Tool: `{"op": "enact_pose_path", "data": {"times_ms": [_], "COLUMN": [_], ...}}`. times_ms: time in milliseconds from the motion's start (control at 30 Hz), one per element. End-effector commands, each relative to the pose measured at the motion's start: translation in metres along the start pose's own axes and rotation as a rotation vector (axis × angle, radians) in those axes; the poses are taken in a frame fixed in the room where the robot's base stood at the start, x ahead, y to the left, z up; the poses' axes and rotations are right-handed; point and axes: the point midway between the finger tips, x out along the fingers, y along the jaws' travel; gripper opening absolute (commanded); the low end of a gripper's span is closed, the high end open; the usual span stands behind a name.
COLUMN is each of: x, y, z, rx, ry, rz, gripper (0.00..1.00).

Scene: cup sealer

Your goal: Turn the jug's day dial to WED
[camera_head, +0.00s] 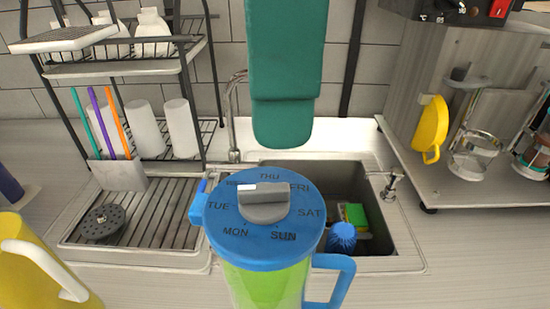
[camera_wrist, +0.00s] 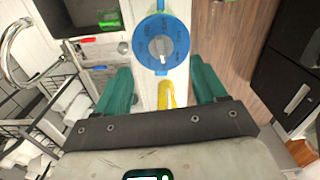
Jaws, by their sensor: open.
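The jug (camera_head: 265,285) stands in front of the sink, green-bodied with a blue lid (camera_head: 225,245) and blue handle. Day names ring the lid, with THU at the far side and SUN and MON near. The grey dial knob (camera_head: 265,210) sits in the middle; its white mark is on its left end, facing the WED/TUE side, with WED partly hard to read. The lid (camera_wrist: 145,58) and knob (camera_wrist: 160,47) also show in the wrist view, beyond the fingertips. My gripper (camera_head: 282,140) has teal fingers, open and empty above and behind the lid, not touching it; both fingers show in the wrist view (camera_wrist: 160,75).
A sink (camera_head: 375,200) with a blue brush (camera_head: 342,237) and sponge lies behind the jug. A dish rack (camera_head: 205,110) stands at left, a yellow pitcher (camera_head: 35,265) at near left. A shelf unit with a yellow mug (camera_head: 431,125) and glass holders is at right.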

Motion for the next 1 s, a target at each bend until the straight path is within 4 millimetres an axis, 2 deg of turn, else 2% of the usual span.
{"op": "enact_pose_path", "data": {"times_ms": [200,433,600,867,1000], "x": [0.042,0.074,0.084,0.085,0.085], "y": [0.000,0.000,0.000,0.000,0.000], "z": [0.000,0.000,0.000,0.000,0.000], "rx": [-0.001,0.000,0.001,0.001,0.001], "ry": [0.001,0.001,0.001,0.001,0.001], "rz": [-0.004,-0.002,-0.001,0.000,0.000], "gripper": [0.71,0.71,0.71,0.71,0.60]}}
